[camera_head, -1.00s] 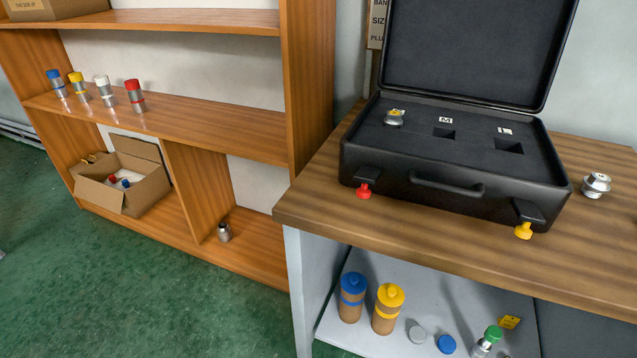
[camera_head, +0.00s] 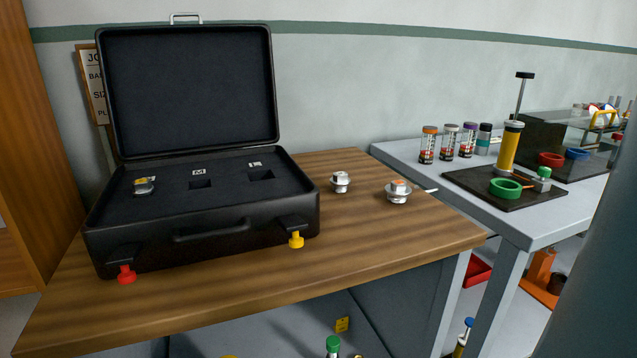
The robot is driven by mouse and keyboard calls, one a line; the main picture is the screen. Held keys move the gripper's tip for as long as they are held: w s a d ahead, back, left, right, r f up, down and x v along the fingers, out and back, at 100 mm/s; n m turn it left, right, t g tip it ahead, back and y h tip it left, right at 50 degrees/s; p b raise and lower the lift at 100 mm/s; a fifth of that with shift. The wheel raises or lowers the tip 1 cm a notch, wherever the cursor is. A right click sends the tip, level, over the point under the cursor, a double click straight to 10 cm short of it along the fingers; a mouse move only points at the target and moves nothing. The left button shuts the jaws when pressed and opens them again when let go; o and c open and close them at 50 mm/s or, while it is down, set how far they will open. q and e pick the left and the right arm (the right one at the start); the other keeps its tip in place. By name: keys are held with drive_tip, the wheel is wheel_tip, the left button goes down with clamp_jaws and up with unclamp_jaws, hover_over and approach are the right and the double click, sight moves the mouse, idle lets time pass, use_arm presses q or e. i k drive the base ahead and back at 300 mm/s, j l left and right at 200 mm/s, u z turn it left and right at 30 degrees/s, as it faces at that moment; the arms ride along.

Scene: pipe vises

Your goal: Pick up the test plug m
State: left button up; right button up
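I cannot read a size letter on either, so I cannot tell which is m. The black case (camera_head: 218,222) has an empty slot (camera_head: 201,184) by the M label and another empty slot by the L label (camera_head: 255,164). A third plug (camera_head: 144,186) sits in the left slot. Neither gripper is in view.
The wooden bench (camera_head: 330,245) is clear in front of the plugs. A grey table (camera_head: 400,155) to the right holds several capped jars and a dark board (camera_head: 470,187) with a green ring (camera_head: 505,188). A large blue-grey shape (camera_head: 600,270) blocks the right edge.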

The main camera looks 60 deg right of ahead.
sight(340, 181)
drive_tip(key=z, duration=1.9)
